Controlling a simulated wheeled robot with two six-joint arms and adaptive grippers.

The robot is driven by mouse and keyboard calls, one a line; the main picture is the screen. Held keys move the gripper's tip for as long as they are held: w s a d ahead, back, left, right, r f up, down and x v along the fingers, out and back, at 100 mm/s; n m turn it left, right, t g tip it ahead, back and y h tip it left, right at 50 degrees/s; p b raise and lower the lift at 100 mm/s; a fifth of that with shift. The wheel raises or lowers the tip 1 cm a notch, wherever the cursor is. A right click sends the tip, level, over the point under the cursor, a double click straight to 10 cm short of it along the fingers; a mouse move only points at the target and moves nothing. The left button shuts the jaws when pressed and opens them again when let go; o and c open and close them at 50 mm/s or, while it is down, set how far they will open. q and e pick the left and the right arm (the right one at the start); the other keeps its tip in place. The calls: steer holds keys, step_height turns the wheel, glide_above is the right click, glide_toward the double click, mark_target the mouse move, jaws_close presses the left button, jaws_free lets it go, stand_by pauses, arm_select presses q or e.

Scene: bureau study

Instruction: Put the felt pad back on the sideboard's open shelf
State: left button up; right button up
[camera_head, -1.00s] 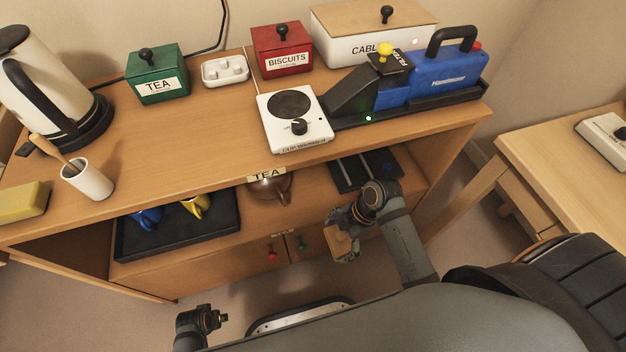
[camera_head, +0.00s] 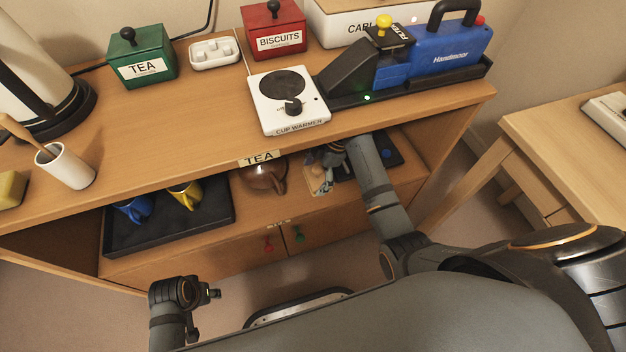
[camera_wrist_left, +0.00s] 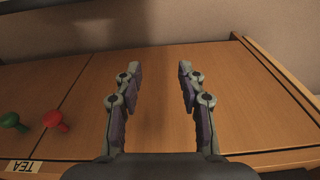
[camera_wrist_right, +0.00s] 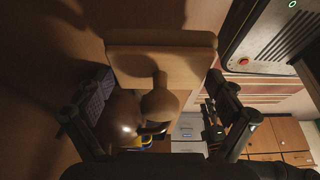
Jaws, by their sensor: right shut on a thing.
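The felt pad, a tan block with a rounded knob, is held by my right gripper (camera_head: 326,166). The pad (camera_head: 315,182) shows in the head view inside the sideboard's open shelf (camera_head: 290,205), right of the brown teapot (camera_head: 266,177). In the right wrist view the pad (camera_wrist_right: 165,62) is ahead of the fingers, its knob towards them; the exact grip is partly in shadow. I cannot tell whether the pad touches the shelf floor. My left gripper (camera_head: 214,294) is empty, low in front of the sideboard; the left wrist view shows its fingers (camera_wrist_left: 157,85) apart.
A black tray with blue and yellow mugs (camera_head: 225,220) fills the shelf's left side. A dark tray (camera_head: 385,152) lies on the right, partly behind my arm. The sideboard top (camera_head: 190,125) overhangs the shelf and bears a cup warmer (camera_head: 285,100).

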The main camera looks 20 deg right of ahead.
mark_target(313, 179)
steer(key=shift+w, duration=0.75)
arm_select(q)
steer(key=shift+s+d+r+b, duration=0.1)
steer(key=shift+d+r+b, duration=0.15)
steer(key=shift+r, duration=0.65)
steer(key=shift+s+d+r+b, duration=0.2)
steer(key=shift+r+b, duration=0.1)
steer(key=shift+r, duration=0.65)
steer(key=shift+s+d+r+b, duration=0.1)
steer(key=shift+d+r+b, duration=0.15)
steer(key=shift+r, duration=0.65)
arm_select(e)
steer(key=shift+f, duration=1.75)
steer(key=shift+f, duration=0.1)
steer(key=o, duration=0.8)
steer(key=shift+c, duration=0.2)
